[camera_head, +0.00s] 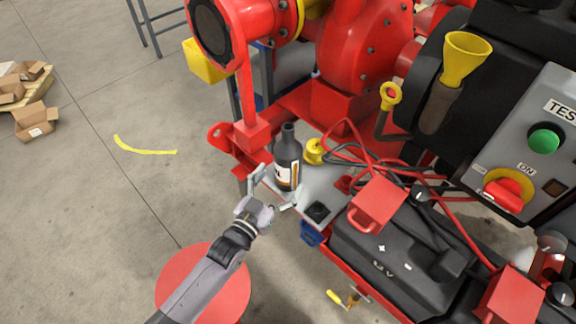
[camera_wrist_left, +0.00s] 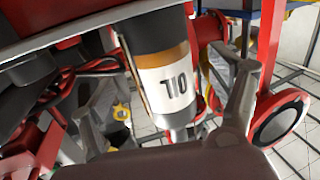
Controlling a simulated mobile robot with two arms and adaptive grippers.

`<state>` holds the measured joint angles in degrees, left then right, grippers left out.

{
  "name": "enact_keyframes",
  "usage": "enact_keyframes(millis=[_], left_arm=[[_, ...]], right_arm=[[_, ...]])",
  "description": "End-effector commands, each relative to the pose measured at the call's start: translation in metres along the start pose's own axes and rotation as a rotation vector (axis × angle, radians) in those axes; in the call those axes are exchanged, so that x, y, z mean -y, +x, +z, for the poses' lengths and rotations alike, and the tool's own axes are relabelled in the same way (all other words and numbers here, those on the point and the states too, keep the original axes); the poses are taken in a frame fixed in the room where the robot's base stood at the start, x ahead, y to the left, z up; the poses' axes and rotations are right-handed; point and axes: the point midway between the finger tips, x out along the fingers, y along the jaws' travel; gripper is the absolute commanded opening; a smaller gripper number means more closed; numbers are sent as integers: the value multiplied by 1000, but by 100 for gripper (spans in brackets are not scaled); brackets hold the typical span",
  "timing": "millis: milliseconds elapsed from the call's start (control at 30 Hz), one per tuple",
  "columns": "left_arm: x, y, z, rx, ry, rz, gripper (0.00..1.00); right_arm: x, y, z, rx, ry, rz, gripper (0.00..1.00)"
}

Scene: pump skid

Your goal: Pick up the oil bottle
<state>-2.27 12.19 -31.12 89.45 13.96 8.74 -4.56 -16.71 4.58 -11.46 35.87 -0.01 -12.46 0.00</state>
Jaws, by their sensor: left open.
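The oil bottle (camera_head: 287,158) is dark with a white and orange label. It stands upright on a grey plate (camera_head: 323,186) of the red skid, in the middle of the head view. My left gripper (camera_head: 275,190) is open, with its fingers spread at the near side of the bottle. In the left wrist view the bottle (camera_wrist_left: 168,78) looks upside down, and its label faces the camera between the two open fingers. I cannot tell whether a finger touches it. My right gripper is not in view.
A yellow cap (camera_head: 314,152) and red and black cables lie right of the bottle. A black battery (camera_head: 390,262) with red terminal covers is at lower right. The red pump (camera_head: 350,50) stands behind. A red round surface (camera_head: 205,285) lies below my left arm. Floor at left is mostly clear.

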Motion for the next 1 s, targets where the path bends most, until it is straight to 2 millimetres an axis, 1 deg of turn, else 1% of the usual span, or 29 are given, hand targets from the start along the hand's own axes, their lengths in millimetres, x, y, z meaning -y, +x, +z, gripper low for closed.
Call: enact_keyframes(millis=[100,200,300,400,600,1000], left_arm=[[0,18,-5,-3,1,0,82],[1,34,-6,-3,1,0,82],[1,44,-5,-2,1,0,82],[1,48,-4,0,0,0,82],[1,48,-4,-1,0,0,82],[1,48,-4,-1,1,0,56]], right_arm=[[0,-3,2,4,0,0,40],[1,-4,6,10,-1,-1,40],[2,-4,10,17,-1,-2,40],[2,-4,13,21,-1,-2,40],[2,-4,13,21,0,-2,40],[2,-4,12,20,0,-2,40]])
